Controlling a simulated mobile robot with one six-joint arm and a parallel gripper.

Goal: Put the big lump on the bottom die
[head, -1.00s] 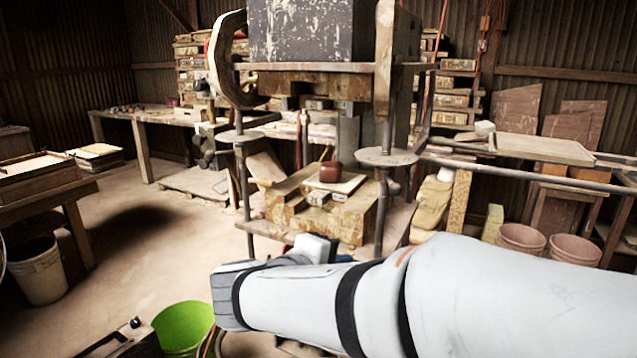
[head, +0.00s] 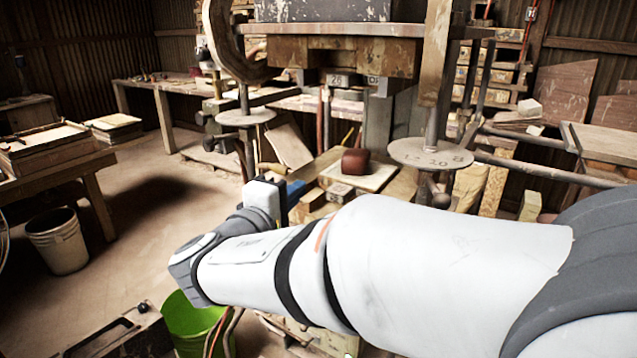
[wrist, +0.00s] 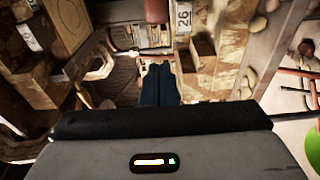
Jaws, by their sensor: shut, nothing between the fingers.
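A dark red-brown lump (head: 355,161) sits on a pale square plate (head: 372,180), which looks like the bottom die, on the lower part of the press. My gripper (head: 296,190) is just left of the plate in the head view, apart from the lump and partly hidden by my own wrist. The wrist view shows its dark blue fingers (wrist: 159,84) shut together with nothing between them. A dark red-brown patch at the top of the wrist view looks like the lump (wrist: 157,9). My arm hides the front of the press bed.
The upper press block (head: 345,54) hangs above the plate. A round metal disc (head: 431,153) on the right post and another disc (head: 245,117) on the left post flank it. A green bucket (head: 190,325) stands below my arm.

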